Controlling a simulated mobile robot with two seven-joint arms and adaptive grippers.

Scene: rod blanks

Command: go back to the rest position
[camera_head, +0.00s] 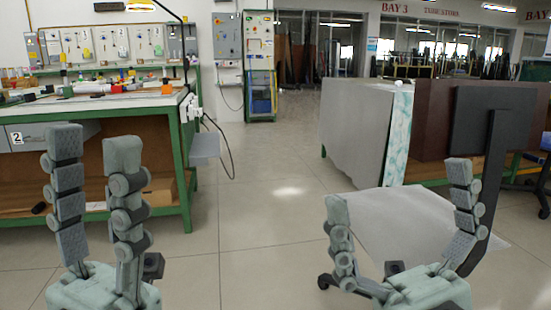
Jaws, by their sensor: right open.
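My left gripper (93,145) is in the lower left, with its fingers pointing up. The two ridged grey fingers stand apart with a gap between them, and nothing shows in that gap. It appears in front of the green-framed workbench. My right gripper (397,188) is in the lower right, fingers up and spread wide. It is open and empty, in front of a pale sheet low on the floor side. No rod blank can be made out in either gripper.
The green-framed workbench (178,160) with small parts and a lamp stands at left. A grey-covered block (355,130) and dark upright boards (433,125) stand at right. A green cabinet (260,65) is at the back. The floor (265,215) between is clear.

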